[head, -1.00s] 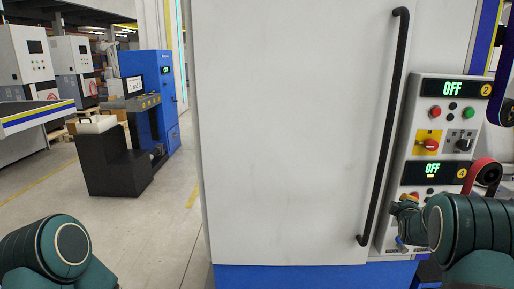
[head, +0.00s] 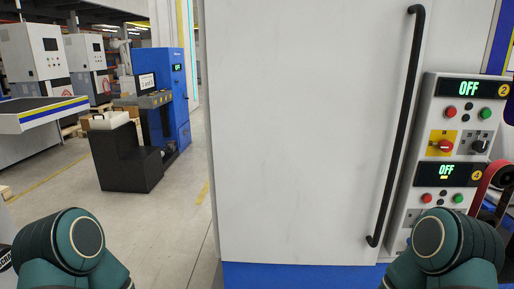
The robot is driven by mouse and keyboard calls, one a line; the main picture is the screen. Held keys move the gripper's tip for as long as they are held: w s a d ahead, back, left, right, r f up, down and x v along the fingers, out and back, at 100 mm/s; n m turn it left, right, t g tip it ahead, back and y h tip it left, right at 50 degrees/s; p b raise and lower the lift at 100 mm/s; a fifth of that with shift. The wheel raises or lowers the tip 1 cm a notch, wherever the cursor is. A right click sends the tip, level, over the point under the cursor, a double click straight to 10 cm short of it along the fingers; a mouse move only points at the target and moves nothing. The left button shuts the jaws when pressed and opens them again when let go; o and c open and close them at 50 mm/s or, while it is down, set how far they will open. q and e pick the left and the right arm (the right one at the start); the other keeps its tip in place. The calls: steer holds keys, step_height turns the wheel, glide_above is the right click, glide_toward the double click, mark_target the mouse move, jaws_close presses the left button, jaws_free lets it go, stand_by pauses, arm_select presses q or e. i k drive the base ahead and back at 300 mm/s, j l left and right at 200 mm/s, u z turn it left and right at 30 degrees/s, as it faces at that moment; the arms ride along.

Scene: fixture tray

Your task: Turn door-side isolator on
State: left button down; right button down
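A light control panel (head: 433,125) stands right of the tall white door (head: 310,130). Its upper section, marked 2, has a green "OFF" display (head: 468,88) and a red rotary isolator (head: 443,146) on a yellow plate, on the side nearer the door. A black rotary switch (head: 479,146) sits right of it. The lower section, marked 4, also reads "OFF" on its display (head: 446,170); its lower controls are mostly hidden behind my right arm. My arms show at the lower left and lower right, but neither gripper is in view.
A long black vertical door handle (head: 402,130) runs beside the panel. A red round-edged part (head: 487,187) juts out at the panel's right. A black stepped stand (head: 125,155) and blue cabinet (head: 172,90) are at the left, with open floor before them.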

mark_target(445, 146)
steer(key=z, duration=1.3)
